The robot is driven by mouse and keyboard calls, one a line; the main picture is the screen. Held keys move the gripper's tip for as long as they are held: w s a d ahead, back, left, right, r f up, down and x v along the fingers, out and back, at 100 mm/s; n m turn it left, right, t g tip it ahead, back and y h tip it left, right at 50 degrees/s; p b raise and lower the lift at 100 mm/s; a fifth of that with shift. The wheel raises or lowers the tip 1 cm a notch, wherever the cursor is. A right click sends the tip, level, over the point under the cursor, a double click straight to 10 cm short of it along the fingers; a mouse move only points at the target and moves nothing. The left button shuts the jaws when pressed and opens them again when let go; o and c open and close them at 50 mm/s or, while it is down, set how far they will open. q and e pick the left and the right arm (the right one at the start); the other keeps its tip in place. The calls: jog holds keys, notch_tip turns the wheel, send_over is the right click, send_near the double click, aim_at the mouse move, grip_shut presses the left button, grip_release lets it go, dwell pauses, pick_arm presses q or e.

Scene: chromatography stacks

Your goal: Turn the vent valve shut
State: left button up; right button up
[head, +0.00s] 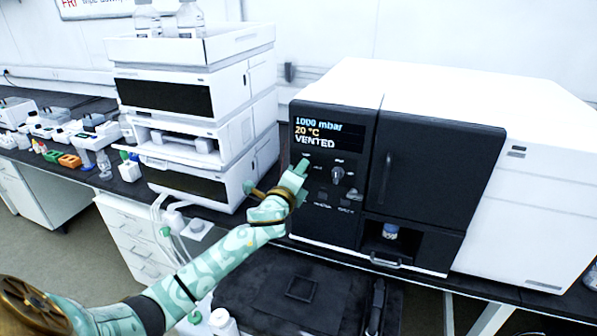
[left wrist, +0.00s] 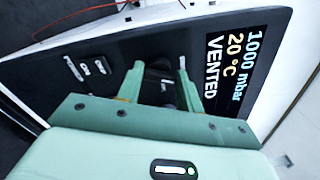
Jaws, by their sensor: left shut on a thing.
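My left gripper (head: 302,168) reaches the upper left of the instrument's black control panel (head: 318,222). In the left wrist view its two green fingers (left wrist: 160,90) stand on either side of a dark knob (left wrist: 158,76), which I take to be the vent valve. They are shut on it. In the head view my gripper hides this knob, and its turn angle is unclear. The panel's display (head: 318,133) reads 1000 mbar, 20 °C and VENTED. My right gripper is in neither view.
Another knob (head: 338,174) sits just right of my gripper. Small controls (left wrist: 84,68) lie lower on the panel. A white stacked instrument (head: 190,60) stands close on the left. A small vial (head: 391,231) sits in the bay at lower right.

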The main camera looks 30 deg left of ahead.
pick_arm(q)
jog(key=shift+f+n+p, duration=0.2)
jog(key=shift+n+p, duration=0.3)
jog(key=shift+n, duration=1.8)
jog(key=o, duration=1)
jog(key=p+v, duration=0.2)
jog(key=v, duration=1.4)
jog(key=shift+s, duration=0.2)
